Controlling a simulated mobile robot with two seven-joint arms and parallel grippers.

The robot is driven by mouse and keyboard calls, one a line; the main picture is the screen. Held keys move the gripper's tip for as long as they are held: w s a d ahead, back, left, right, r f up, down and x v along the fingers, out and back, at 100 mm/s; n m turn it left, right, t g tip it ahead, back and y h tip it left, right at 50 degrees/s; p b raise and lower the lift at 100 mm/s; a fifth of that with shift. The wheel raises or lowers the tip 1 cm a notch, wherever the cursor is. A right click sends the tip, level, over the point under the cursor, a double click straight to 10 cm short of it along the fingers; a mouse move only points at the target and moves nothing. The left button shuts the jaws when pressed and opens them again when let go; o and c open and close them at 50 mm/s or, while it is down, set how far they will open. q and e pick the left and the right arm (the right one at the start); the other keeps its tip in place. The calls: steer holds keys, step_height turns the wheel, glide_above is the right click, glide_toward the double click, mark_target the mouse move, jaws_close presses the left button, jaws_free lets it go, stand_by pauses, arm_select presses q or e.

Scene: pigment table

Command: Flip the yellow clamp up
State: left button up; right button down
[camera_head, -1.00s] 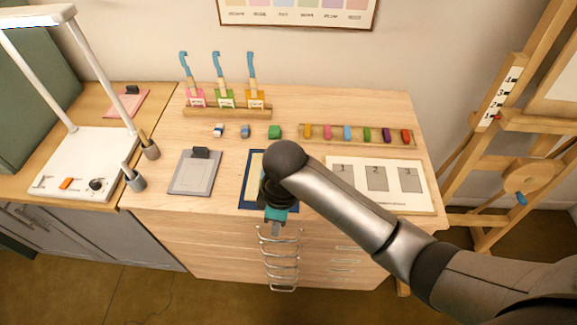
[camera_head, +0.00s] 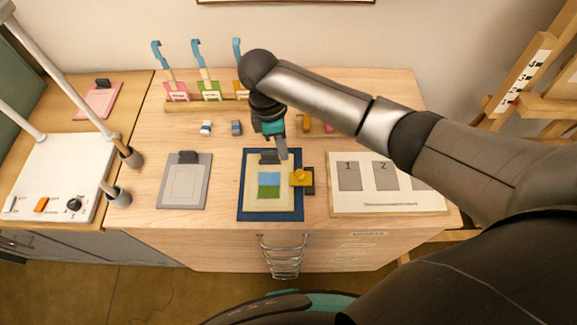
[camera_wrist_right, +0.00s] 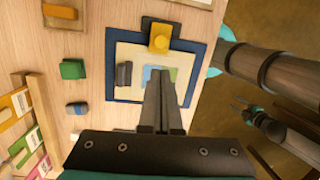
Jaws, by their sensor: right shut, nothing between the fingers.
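The yellow clamp (camera_head: 301,178) sits on a dark base at the right edge of a blue-bordered board (camera_head: 246,212). It also shows at the upper middle of the wrist view (camera_wrist_right: 160,37). The board has a dark clip (camera_head: 269,157) at its far edge and a small blue and green picture on cream paper. My right gripper (camera_head: 282,157) is shut and empty. It hangs over the far part of the board, left of and beyond the clamp. In the wrist view my right fingertips (camera_wrist_right: 161,76) point toward the picture and clamp.
A grey clipboard (camera_head: 184,202) lies left of the board, and a numbered white panel (camera_head: 390,205) lies to the right. A rack (camera_head: 188,105) with blue-handled tools and small colored blocks (camera_head: 236,127) stand farther back. Bare wood separates the board from the clipboard.

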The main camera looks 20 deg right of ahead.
mark_target(292, 179)
steer(key=f, duration=0.6)
steer(key=s+d+f+b, duration=0.1)
steer(key=f, duration=0.2)
steer(key=shift+d+f, duration=0.1)
steer(key=shift+f, duration=0.05)
steer(key=shift+d+f, duration=0.1)
steer(key=shift+f, duration=0.2)
arm_select(q)
steer(key=shift+w+f, duration=0.5)
steer(key=shift+w, duration=0.1)
steer(key=shift+s, duration=0.2)
